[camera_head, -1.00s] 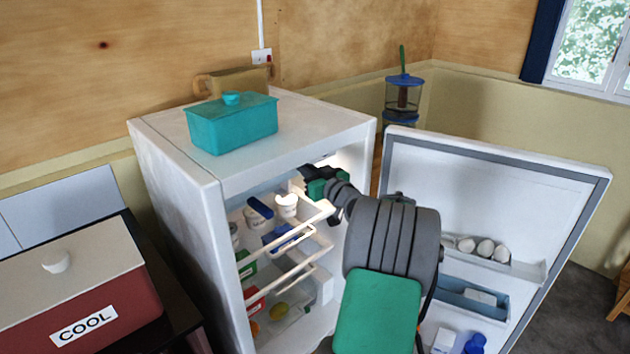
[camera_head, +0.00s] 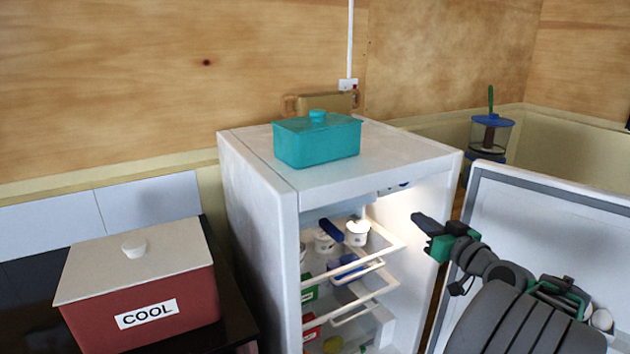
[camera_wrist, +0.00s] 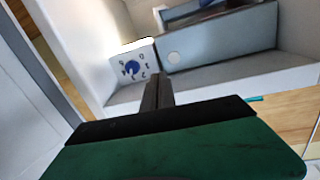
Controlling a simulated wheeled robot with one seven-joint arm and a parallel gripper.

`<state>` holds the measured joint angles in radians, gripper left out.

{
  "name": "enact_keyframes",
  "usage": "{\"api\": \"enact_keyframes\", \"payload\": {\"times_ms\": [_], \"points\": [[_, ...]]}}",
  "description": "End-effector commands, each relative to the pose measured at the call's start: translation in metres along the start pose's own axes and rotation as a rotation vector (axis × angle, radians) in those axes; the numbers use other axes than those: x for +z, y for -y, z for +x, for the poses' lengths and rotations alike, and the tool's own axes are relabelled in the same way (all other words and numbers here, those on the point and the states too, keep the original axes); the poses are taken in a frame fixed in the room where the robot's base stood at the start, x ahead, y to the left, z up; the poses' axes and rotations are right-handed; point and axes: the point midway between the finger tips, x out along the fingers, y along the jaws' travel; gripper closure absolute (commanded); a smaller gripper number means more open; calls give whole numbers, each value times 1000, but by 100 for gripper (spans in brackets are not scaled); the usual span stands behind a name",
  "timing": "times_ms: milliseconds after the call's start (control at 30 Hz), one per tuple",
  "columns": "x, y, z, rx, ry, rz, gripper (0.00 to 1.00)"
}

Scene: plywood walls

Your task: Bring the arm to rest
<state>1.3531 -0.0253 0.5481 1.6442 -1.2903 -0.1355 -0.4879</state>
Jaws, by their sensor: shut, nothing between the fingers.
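My arm reaches in from the lower right in the head view. My gripper (camera_head: 418,220) is at the front of the open fridge (camera_head: 258,220), by the inner right wall and the open door (camera_head: 560,230). Its fingers are together and hold nothing. In the wrist view the shut fingers (camera_wrist: 157,93) point toward the fridge's upper inside, where a white dial box (camera_wrist: 133,70) shows. The fingertips look apart from the dial box.
The fridge shelves (camera_head: 375,262) hold a white tub (camera_head: 356,232) and several packages. A teal lidded box (camera_head: 318,142) stands on top. A red box (camera_head: 145,290) marked COOL stands on the dark counter at left. The fridge door stands wide open at right.

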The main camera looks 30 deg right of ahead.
Motion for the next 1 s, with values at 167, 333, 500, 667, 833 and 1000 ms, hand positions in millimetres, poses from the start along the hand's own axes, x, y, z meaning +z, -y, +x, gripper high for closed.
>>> {"api": "enact_keyframes", "payload": {"times_ms": [167, 333, 500, 667, 833, 1000], "points": [[110, -15, -20, 72, 369, 237, 100], [210, -18, -75, 225, 690, 468, 100], [265, -1, -141, 389, 942, 642, 100], [285, 50, -192, 525, 1196, 729, 100], [274, 117, -216, 588, 1392, 636, 100], [246, 178, -197, 512, 1406, 387, 100]]}}
